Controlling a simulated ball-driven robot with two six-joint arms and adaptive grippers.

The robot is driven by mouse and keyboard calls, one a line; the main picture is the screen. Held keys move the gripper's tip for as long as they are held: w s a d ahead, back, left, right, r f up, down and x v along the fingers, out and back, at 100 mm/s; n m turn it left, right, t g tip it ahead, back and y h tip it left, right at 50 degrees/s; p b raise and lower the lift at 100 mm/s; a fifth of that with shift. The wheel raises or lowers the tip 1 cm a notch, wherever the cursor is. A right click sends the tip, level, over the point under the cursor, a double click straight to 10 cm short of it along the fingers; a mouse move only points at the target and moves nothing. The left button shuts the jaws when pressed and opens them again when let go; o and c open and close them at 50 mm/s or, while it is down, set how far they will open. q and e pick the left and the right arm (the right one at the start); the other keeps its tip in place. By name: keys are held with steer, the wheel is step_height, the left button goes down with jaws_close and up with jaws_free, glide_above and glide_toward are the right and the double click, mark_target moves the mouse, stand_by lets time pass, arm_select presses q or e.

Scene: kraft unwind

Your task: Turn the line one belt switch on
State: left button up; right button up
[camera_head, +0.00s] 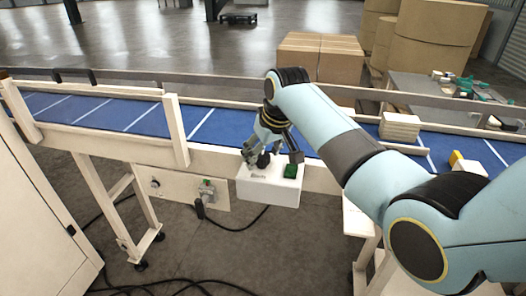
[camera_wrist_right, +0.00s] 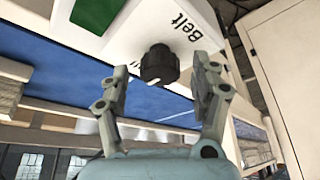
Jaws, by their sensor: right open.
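The belt switch is a black ribbed knob (camera_wrist_right: 159,65) on a white control box (camera_head: 268,190) fixed to the front of the conveyor. My right gripper (camera_head: 272,156) is open at the box. In the right wrist view its fingers (camera_wrist_right: 162,80) stand either side of the knob, with gaps visible. I cannot tell how deep the knob sits between them. The knob's pointer setting is not readable. My left gripper is not in view.
The blue conveyor belt (camera_head: 110,112) runs behind the box between pale rails. A panel with a socket and cable (camera_head: 207,192) sits left of the box. Stacked cartons (camera_head: 318,62) and large kraft rolls (camera_head: 435,32) stand beyond. Black cables lie on the floor.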

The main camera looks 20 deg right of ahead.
steer(key=c, duration=1.2)
